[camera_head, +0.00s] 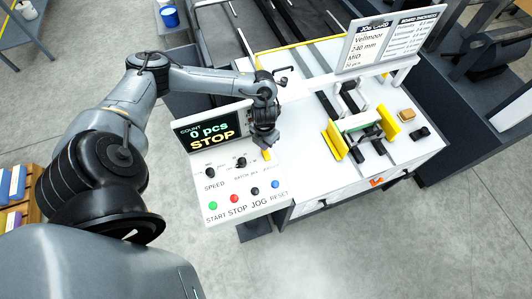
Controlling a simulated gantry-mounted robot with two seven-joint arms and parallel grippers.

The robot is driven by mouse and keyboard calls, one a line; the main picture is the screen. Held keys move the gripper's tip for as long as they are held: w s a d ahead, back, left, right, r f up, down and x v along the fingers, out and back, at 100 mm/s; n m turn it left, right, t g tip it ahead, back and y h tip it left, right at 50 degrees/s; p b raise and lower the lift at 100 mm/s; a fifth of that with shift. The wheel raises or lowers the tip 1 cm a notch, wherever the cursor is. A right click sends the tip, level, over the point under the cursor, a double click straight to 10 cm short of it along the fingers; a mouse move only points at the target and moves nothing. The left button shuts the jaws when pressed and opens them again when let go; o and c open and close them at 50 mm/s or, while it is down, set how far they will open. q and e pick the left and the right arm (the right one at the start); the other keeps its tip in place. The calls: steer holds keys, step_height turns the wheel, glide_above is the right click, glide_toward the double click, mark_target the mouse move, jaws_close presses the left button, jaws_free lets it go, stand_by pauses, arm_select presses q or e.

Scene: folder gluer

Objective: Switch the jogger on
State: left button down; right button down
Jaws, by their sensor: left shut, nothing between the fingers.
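A white control panel (221,186) carries a black SPEED knob (209,173) and a second black knob (241,162). Below them is a row of buttons: green START (213,205), red STOP (234,198), black JOG (255,191) and blue RESET (275,184). My left gripper (265,148) is shut and empty, pointing down at the panel's upper right. A small yellow piece (267,155) shows at its fingertips; I cannot tell whether they touch it. A small label below it is unreadable. The jogger switch cannot be made out clearly. My right gripper is not in view.
A display (209,131) reading "0 pcs" and "STOP" stands behind the panel, beside my left forearm. To the right, a white table holds yellow plates (335,140) and a small tan block (407,115). A job card sign (366,47) stands at the back.

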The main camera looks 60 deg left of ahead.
arm_select(q)
steer(key=shift+f+b, duration=0.9)
steer(key=shift+f, duration=0.2)
stand_by(0.9)
steer(key=shift+r+p, duration=3.05)
steer(key=shift+r, duration=0.5)
